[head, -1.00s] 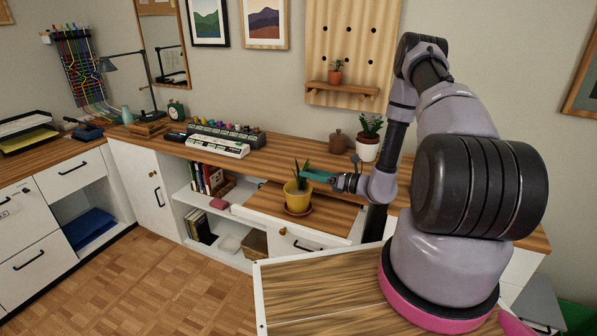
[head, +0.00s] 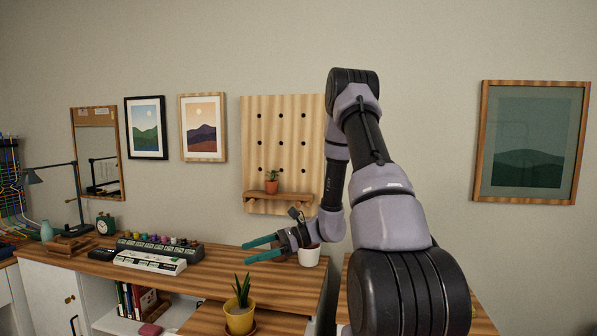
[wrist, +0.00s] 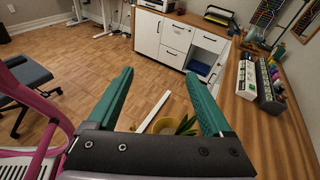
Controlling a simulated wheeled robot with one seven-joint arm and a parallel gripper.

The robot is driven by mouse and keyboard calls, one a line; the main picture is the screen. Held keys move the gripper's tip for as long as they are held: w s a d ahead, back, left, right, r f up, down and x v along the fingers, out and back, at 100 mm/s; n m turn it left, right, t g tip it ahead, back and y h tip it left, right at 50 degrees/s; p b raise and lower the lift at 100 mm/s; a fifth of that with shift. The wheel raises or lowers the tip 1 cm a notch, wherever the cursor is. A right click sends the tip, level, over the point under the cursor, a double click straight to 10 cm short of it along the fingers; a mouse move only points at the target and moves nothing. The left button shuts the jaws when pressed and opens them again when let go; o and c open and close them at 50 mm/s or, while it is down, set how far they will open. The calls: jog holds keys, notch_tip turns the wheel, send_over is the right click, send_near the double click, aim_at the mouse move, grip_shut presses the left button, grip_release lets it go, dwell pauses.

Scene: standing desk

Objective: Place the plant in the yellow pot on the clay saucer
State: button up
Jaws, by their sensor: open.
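The plant in the yellow pot (head: 240,319) stands upright at the bottom of the head view, on the lower wooden surface. A thin edge of the reddish-brown clay saucer (head: 254,330) shows under it; the pot hides the rest. My gripper (head: 247,251) is open and empty, with its green fingers pointing left, above the pot and apart from it. In the wrist view my fingers (wrist: 159,74) are spread wide.
The desk top (head: 205,270) holds a white and a dark keyboard-like device (head: 150,262). A white pot (head: 309,257) stands right behind my gripper. A small potted plant (head: 271,182) sits on the pegboard shelf (head: 280,197). Space left of my fingers is clear.

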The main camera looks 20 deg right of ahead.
jog(key=s+d+r+n+t+h, duration=0.2)
jog(key=s+r+n+h, duration=0.4)
jog(key=s+r, duration=0.4)
jog(key=s+d+r+n+t+h, duration=0.2)
jog(key=s+r+n+h, duration=0.5)
jog(key=s+r, duration=0.4)
jog(key=shift+s+d+r+n+t, duration=0.3)
jog(key=shift+r+n, duration=0.6)
jog(key=shift+r, duration=1.65)
jog(key=shift+w, duration=0.1)
